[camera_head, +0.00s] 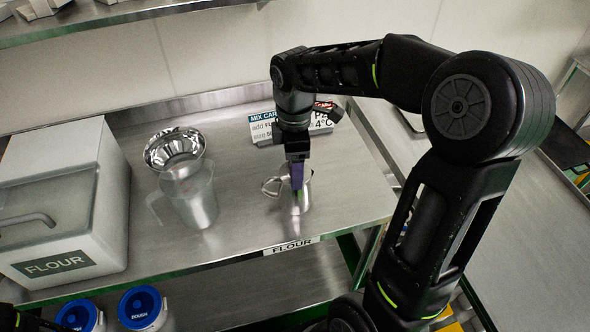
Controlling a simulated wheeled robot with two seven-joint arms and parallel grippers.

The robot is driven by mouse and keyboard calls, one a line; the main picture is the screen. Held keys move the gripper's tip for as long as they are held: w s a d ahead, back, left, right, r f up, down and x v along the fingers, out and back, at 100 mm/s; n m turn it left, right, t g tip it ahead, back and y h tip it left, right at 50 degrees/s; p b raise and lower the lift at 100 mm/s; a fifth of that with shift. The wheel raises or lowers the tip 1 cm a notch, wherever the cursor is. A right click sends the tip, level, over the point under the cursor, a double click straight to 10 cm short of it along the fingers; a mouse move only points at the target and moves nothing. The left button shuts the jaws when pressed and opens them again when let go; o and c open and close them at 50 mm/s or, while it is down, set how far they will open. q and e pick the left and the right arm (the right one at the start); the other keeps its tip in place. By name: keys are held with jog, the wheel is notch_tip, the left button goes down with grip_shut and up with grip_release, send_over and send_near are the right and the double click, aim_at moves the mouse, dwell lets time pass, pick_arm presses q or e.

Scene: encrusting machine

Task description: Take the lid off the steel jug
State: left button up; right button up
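A small steel jug (303,203) stands upright near the front edge of the steel table, with a loop handle on its left. My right gripper (297,178) points straight down over the jug's top, its purple fingers at or just inside the rim. The gripper hides most of the jug's top, so I cannot make out a lid or whether the fingers are closed on one.
A white bin labelled FLOUR (98,212) fills the table's left end. A sign card (262,127) stands behind the small jug. Blue-lidded containers (142,304) sit below the table. Bare tabletop lies between pitcher and jug. Another steel counter (480,190) lies right.

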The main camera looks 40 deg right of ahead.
notch_tip(320, 180, up, 10)
jog(key=shift+r+b, duration=0.1)
jog(key=shift+b, duration=0.45)
jog(key=shift+f, duration=0.2)
dwell(0.4)
